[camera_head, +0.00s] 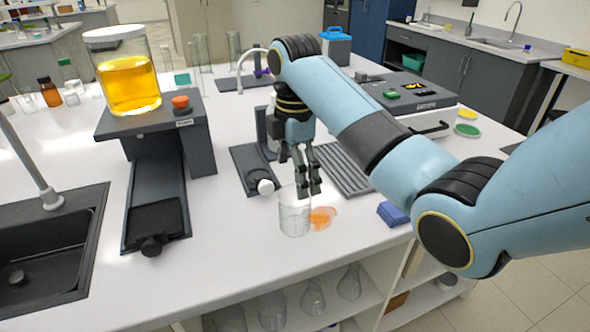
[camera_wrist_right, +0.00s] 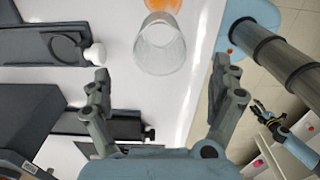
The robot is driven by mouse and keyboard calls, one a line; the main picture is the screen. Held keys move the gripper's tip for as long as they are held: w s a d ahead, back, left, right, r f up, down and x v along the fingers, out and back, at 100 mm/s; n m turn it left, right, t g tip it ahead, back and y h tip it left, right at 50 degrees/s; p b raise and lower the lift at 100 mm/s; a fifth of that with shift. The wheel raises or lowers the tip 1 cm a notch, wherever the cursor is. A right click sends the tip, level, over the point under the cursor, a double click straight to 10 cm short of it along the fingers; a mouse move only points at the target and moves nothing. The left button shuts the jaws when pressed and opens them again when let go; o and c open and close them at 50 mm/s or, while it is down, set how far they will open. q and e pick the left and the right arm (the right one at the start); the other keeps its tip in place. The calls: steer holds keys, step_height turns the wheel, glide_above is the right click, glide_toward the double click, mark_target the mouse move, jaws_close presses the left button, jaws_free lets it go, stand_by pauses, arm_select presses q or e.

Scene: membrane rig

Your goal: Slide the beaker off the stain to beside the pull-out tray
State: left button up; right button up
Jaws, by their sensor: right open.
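The clear, empty beaker (camera_head: 292,218) stands upright on the white bench near its front edge. The orange stain (camera_head: 323,217) shows at its right side; I cannot tell how much lies under the glass. In the right wrist view the beaker (camera_wrist_right: 160,48) overlaps the edge of the stain (camera_wrist_right: 163,4). My right gripper (camera_head: 308,194) is open and empty, its fingers pointing down close to the beaker's rim. The dark pull-out tray (camera_head: 157,215) with its front knob extends under the rig at left. My left gripper (camera_wrist_right: 262,110) shows small in the wrist view, its opening unclear.
A dark stand with a white knob (camera_head: 266,187) is behind the beaker, near a ribbed grey rack (camera_head: 343,170). A blue block (camera_head: 393,213) lies to the right. A sink (camera_head: 45,250) is far left. Bench between tray and beaker is clear.

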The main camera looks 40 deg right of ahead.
mark_target(295, 211)
step_height(295, 211, down, 11)
steer(key=shift+r, duration=0.1)
stand_by(0.5)
steer(key=c, duration=1.2)
